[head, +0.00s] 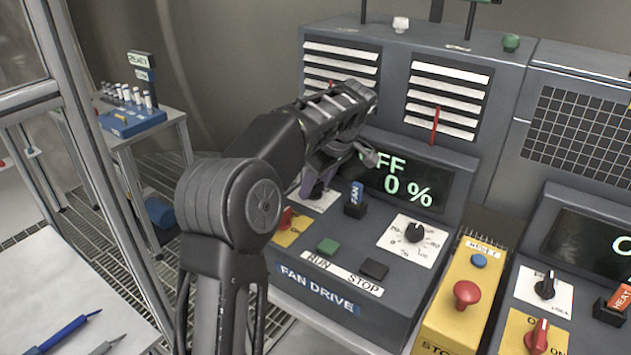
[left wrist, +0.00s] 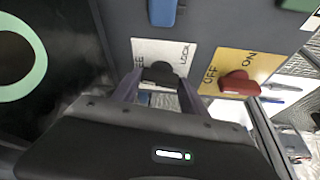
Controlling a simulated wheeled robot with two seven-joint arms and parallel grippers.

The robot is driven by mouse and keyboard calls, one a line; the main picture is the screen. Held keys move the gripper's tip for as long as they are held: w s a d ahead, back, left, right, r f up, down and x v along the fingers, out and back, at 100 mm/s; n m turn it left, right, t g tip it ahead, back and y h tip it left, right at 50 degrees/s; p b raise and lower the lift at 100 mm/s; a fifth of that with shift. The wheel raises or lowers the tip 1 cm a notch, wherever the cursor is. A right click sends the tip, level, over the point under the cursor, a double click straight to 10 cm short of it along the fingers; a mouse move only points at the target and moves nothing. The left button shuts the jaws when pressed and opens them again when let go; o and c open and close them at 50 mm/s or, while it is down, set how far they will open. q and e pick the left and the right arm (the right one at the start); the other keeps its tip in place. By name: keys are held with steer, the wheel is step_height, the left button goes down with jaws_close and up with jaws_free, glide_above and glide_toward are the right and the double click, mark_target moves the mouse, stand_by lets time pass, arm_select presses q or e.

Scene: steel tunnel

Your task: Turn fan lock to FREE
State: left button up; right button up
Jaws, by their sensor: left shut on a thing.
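The fan lock is a small black knob (left wrist: 160,73) on a white plate (left wrist: 176,50) lettered LOCK on one side, with a partly covered word ending in EE on the other. My left gripper (left wrist: 160,88) is shut on this knob, one finger on each side. Which way the knob points I cannot tell. In the head view my left gripper (head: 316,183) reaches down to the fan drive panel, and the arm hides the knob; only part of the white plate (head: 322,201) shows. My right gripper is not in view.
Close by are a red OFF/ON switch (left wrist: 238,83), a blue FAN tag (head: 355,193), green RUN (head: 328,246) and dark STOP (head: 374,269) buttons and a dial (head: 413,233). The display (head: 408,188) reads 0 %. A red mushroom button (head: 466,293) stands on a yellow box to the right.

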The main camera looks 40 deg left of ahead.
arm_select(q)
steer(key=shift+w+n+g+p, duration=0.1)
steer(key=shift+n+g+p, duration=0.25)
steer(key=shift+n, duration=0.55)
steer(key=o, duration=1.4)
steer(key=p+v, duration=0.4)
steer(key=v, duration=0.1)
steer(key=shift+a+r, duration=0.1)
steer(key=shift+r, duration=0.05)
steer(key=shift+d+r+p, duration=0.2)
steer(key=shift+p, duration=0.1)
steer(key=shift+d, duration=0.15)
steer(key=shift+v, duration=1)
